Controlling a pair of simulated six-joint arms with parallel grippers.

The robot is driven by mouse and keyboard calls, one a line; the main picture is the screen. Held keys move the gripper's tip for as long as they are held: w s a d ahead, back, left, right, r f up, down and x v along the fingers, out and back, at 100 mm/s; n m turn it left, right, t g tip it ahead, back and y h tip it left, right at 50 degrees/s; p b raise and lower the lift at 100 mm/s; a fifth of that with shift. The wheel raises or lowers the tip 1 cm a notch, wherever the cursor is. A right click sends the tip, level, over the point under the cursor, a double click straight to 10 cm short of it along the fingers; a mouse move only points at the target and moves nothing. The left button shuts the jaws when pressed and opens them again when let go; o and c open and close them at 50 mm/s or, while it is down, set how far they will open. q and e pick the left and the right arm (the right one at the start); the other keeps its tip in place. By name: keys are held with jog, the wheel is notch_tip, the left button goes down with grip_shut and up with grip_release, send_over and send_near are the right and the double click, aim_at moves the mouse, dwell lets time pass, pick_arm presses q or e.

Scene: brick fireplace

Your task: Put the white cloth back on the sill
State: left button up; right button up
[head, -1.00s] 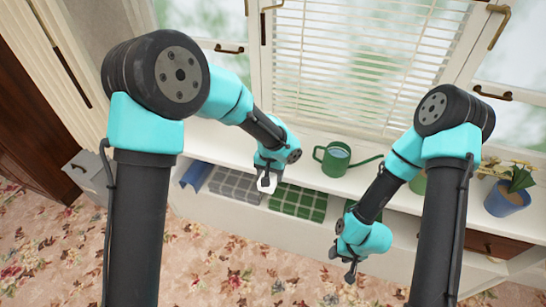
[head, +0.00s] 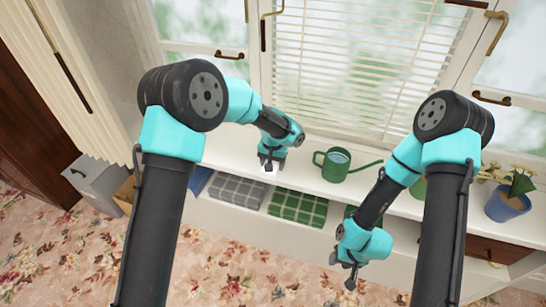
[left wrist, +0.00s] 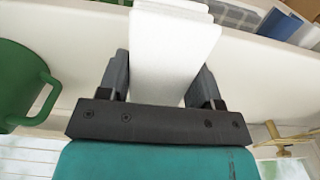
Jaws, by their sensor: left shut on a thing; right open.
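The white cloth (left wrist: 172,50) is a thick folded pad between the fingers of my left gripper (left wrist: 165,85) in the left wrist view. In the head view my left gripper (head: 270,163) is over the white sill (head: 318,180), left of the green watering can. It is shut on the cloth, and only a small white bit of cloth (head: 270,171) shows under the fingers. I cannot tell whether the cloth touches the sill. My right gripper (head: 350,277) is open and empty in front of the sill, low on the right.
The green watering can (head: 333,166) stands right of my left gripper. Below the sill's front lie a grey checked cloth (head: 237,190) and a green checked cloth (head: 297,206). A blue flower pot (head: 507,205) stands at the sill's right. Window blinds rise behind.

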pick_arm(q)
jog(key=w, duration=0.7)
jog(key=shift+w+f, duration=0.15)
jog(key=shift+f, duration=0.15)
jog(key=shift+f, duration=1.8)
jog(key=shift+f, duration=0.1)
jog(key=o, duration=0.9)
notch_tip(320, 180, up, 12)
jog(key=shift+r, duration=0.15)
